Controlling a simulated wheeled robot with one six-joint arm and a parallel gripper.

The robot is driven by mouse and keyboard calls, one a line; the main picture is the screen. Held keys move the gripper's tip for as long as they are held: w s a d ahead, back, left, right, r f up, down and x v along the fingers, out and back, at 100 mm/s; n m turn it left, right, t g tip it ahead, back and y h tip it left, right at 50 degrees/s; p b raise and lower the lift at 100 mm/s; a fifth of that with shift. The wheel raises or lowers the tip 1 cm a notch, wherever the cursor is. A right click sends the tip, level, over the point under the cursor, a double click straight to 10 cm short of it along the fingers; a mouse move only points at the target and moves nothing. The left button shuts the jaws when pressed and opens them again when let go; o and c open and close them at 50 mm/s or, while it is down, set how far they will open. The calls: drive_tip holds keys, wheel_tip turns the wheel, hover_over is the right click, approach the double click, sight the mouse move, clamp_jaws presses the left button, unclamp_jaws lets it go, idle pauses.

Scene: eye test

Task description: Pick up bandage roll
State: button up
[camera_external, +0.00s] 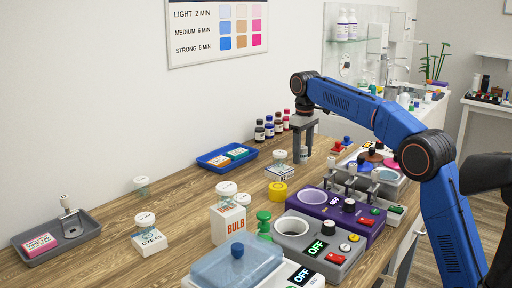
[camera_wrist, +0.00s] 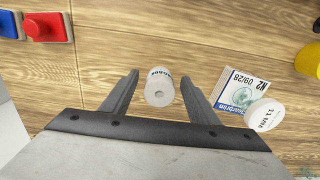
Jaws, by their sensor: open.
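A small white bandage roll (camera_wrist: 159,92) with a hole in its round end stands on the wooden table in the wrist view. My gripper (camera_wrist: 160,78) is open, with one finger on each side of the roll and a gap showing on both sides. In the external view my gripper (camera_external: 303,157) points down at the back of the table. The roll is mostly hidden by the fingers there.
A white-lidded jar (camera_wrist: 265,114) and a labelled box (camera_wrist: 242,94) stand just right of my right finger in the wrist view. A red button block (camera_wrist: 46,27) lies at upper left. Dark bottles (camera_external: 269,127) and a blue tray (camera_external: 227,157) are near the wall.

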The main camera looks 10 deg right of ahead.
drive_tip(key=shift+f, duration=0.2)
drive_tip(key=c, duration=1.1)
